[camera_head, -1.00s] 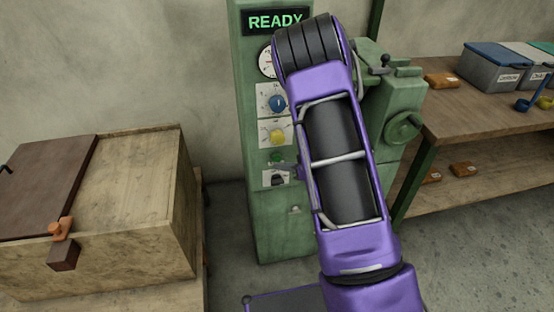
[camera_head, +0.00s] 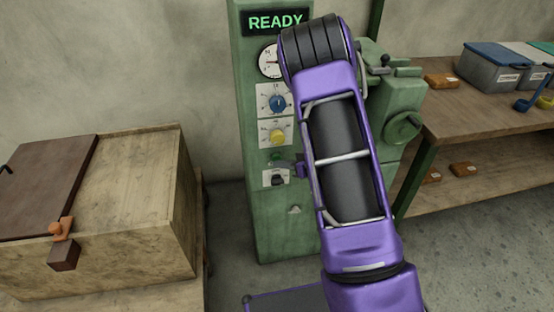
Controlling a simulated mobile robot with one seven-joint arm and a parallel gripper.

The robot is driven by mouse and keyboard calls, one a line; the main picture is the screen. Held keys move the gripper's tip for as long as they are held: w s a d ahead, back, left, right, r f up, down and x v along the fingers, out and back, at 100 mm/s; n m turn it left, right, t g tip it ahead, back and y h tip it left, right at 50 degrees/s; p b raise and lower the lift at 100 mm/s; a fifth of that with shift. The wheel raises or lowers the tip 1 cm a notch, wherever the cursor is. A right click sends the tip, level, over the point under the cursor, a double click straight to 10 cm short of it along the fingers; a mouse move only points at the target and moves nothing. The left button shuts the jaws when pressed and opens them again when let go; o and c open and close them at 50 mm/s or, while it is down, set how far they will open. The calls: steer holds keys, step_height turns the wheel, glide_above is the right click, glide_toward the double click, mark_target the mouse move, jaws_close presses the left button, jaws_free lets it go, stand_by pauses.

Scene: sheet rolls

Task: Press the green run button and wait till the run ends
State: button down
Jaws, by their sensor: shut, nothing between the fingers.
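The green run button (camera_head: 277,155) is on the front of the green machine cabinet (camera_head: 262,215), below the yellow knob (camera_head: 278,136). The display (camera_head: 275,21) at the top of the cabinet reads READY in green. My gripper (camera_head: 284,163) shows only in small part at the left edge of my purple arm, just below and right of the button. It is shut and empty. I cannot tell whether its tip touches the button. My arm hides the right side of the cabinet front.
A blue knob (camera_head: 278,103), a gauge (camera_head: 268,62) and a dark switch (camera_head: 278,179) are close around the button. A wooden crate (camera_head: 140,205) stands at left. A workbench (camera_head: 470,115) with bins (camera_head: 492,72) is at right.

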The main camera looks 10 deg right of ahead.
steer(key=shift+w, duration=0.4)
stand_by(0.6)
steer(key=shift+s, duration=0.9)
steer(key=shift+s, duration=2.55)
